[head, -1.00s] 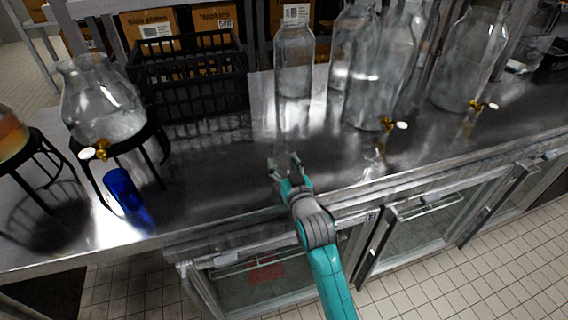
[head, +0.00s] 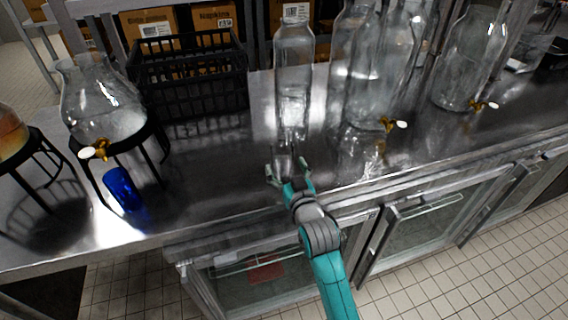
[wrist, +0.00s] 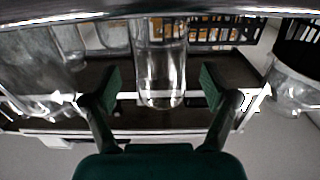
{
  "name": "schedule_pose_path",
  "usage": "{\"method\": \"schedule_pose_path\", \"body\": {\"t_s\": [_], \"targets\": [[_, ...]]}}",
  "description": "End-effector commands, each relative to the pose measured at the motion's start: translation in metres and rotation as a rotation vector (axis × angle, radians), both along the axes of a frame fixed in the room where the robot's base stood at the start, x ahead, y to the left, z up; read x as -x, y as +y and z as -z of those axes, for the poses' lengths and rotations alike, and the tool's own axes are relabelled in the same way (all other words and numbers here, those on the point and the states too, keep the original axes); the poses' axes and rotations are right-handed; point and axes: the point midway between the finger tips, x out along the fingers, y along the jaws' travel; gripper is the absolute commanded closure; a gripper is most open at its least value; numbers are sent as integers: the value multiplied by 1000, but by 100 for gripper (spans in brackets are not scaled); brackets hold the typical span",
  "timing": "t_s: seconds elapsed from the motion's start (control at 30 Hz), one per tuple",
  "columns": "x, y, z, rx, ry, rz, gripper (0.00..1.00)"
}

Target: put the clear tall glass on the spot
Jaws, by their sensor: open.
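The clear tall glass (wrist: 160,75) shows in the wrist view, which is upside down. It is see-through and straight-sided and appears between the two fingers, with a gap on each side. In the head view its outline is hard to tell from the clear bottle and reflections behind it. My gripper (head: 290,172) is open and low over the steel counter, near its front edge; its dark green fingers also show in the wrist view (wrist: 160,88). I cannot make out the spot in either view.
A clear bottle (head: 294,60) and large glass dispensers (head: 378,85) stand behind my gripper on the steel counter (head: 220,180). A black crate (head: 190,82), a dispenser on a stand (head: 98,100) and a blue glass (head: 122,188) are left. The counter between is clear.

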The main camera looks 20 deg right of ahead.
Motion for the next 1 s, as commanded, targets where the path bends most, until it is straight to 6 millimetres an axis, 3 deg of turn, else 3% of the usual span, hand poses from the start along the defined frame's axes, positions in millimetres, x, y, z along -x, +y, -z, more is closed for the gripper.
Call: {"method": "schedule_pose_path", "body": {"t_s": [0.3, 0.5, 1.0], "targets": [[62, 0, 1, 0, 2, 0, 14], [89, 0, 1, 0, 1, -1, 14], [103, 0, 1, 0, 2, -1, 14]]}}
